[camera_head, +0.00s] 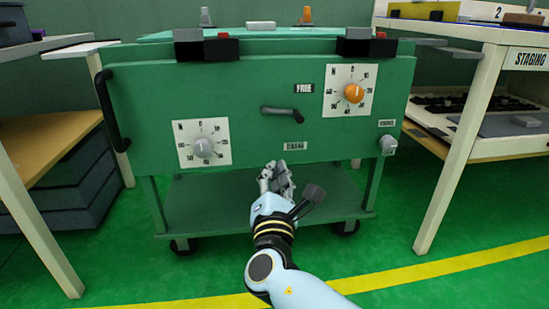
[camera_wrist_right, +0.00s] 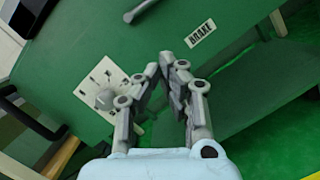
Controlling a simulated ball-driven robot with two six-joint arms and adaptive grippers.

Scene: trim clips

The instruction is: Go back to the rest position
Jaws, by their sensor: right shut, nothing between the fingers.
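My right gripper (camera_head: 275,176) is in front of the lower edge of a green cart's front panel (camera_head: 260,90) in the head view. Its fingers are together and hold nothing. The right wrist view also shows the gripper (camera_wrist_right: 163,62), with its fingertips close together before the green panel. My right arm comes up from the bottom of the head view. My left gripper does not show in either view.
The panel carries a grey dial (camera_head: 203,148), an orange dial (camera_head: 353,93), a dark lever (camera_head: 281,112) and a grey knob (camera_head: 388,144). A lower shelf (camera_head: 210,205) lies below. White-legged tables (camera_head: 462,140) stand on both sides. Green floor is open in front.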

